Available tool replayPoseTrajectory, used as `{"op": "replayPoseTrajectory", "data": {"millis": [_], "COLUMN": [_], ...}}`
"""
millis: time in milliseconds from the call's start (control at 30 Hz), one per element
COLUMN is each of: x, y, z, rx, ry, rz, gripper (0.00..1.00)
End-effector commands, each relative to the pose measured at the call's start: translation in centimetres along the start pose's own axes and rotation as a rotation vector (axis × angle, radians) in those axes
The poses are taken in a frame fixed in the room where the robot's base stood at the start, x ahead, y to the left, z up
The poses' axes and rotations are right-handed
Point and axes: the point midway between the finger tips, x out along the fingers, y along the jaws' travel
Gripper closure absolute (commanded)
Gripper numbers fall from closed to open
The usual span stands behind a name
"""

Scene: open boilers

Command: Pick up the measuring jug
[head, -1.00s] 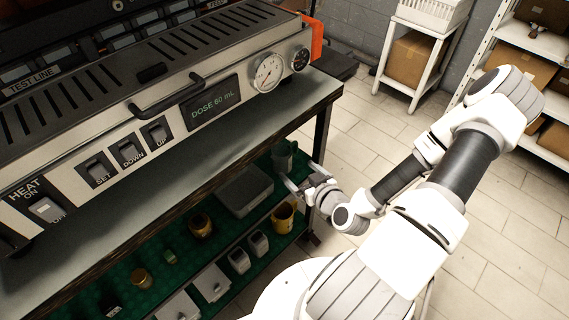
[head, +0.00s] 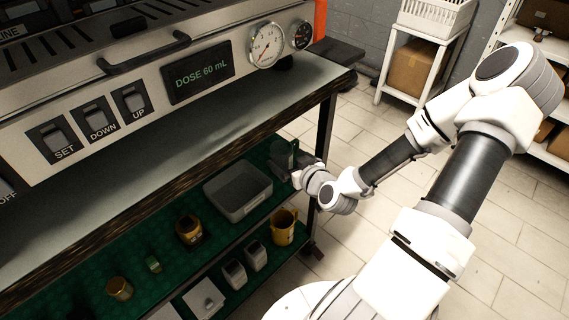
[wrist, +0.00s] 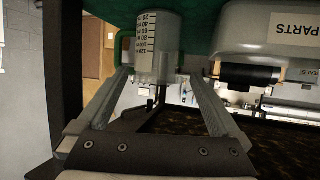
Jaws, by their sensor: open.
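The measuring jug (head: 281,153) is a grey, see-through vessel at the far right end of the green lower shelf, partly hidden by my gripper in the head view. In the wrist view, the jug (wrist: 157,45) appears upside down, with dark graduation marks and a green handle (wrist: 122,45) on the picture's left. My gripper (wrist: 157,74) is open, its two fingers reaching toward either side of the jug. In the head view, my gripper (head: 291,169) is right at the jug. I cannot tell whether the fingers touch it.
A grey bin (head: 238,192) stands left of the jug; its PARTS label (wrist: 292,28) shows in the wrist view. A yellow mug (head: 284,227) stands nearer on the shelf. The steel worktop (head: 225,130) overhangs the shelf, with a table leg (head: 325,125) close by.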

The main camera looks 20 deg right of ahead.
Motion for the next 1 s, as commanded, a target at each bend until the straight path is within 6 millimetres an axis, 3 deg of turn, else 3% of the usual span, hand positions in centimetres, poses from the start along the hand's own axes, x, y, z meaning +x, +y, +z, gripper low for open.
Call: {"op": "replayPoseTrajectory", "data": {"millis": [167, 500, 767, 1000], "x": [0.8, 5.2, 5.5, 5.5], "y": [0.1, 0.5, 0.5, 0.5], "z": [0.2, 0.9, 0.8, 0.8], "rx": [0.001, 0.002, 0.001, 0.001], "ry": [0.0, 0.0, 0.0, 0.0], "rz": [0.0, -0.001, 0.0, 0.0], "gripper": [0.0, 0.0, 0.0, 0.4]}}
